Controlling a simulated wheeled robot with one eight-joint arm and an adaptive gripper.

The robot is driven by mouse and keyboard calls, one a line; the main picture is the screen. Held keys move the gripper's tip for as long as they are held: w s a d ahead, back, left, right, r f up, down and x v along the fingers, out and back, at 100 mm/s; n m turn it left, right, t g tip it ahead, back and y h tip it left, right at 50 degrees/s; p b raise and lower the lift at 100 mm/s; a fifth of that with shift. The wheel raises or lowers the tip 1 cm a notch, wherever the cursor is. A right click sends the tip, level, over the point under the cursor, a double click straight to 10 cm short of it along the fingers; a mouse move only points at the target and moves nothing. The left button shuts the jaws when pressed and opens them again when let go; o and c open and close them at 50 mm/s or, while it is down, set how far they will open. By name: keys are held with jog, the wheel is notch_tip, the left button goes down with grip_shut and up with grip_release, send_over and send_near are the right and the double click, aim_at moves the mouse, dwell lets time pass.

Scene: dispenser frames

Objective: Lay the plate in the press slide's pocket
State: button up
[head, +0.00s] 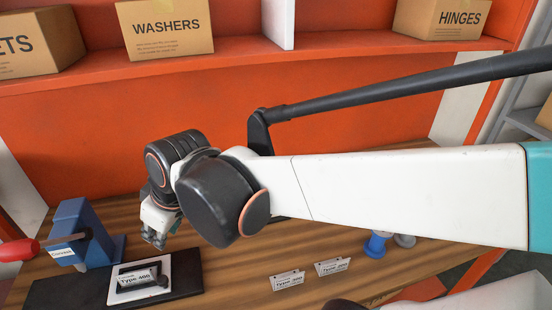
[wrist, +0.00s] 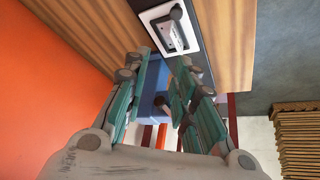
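The blue press (head: 84,235) with a red handle stands at the left of the table. In front of it, on a black base (head: 55,292), is a white slide (head: 183,270) with a dark recess. A grey piece with a white label reading "Type-400" (head: 134,279) and a dark knob lies at that recess; I cannot tell how it is seated. The slide also shows at the top of the wrist view (wrist: 188,50). My gripper (head: 155,238) hangs just above and behind the slide. In the wrist view its fingers (wrist: 165,95) are apart with nothing between them, the blue press beyond.
A blue spool (head: 377,245) is farther right. Boxes sit on the orange shelf (head: 350,43) behind. Bare wood lies between slide and cards.

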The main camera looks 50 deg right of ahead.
jog(key=s+d+r+m+t+h, duration=0.1)
jog(key=s+d+m, duration=0.1)
jog(key=s+m, duration=0.2)
jog(key=shift+s+d+r+t, duration=0.3)
jog(key=shift+s+t, duration=0.1)
jog(key=shift+s, duration=0.5)
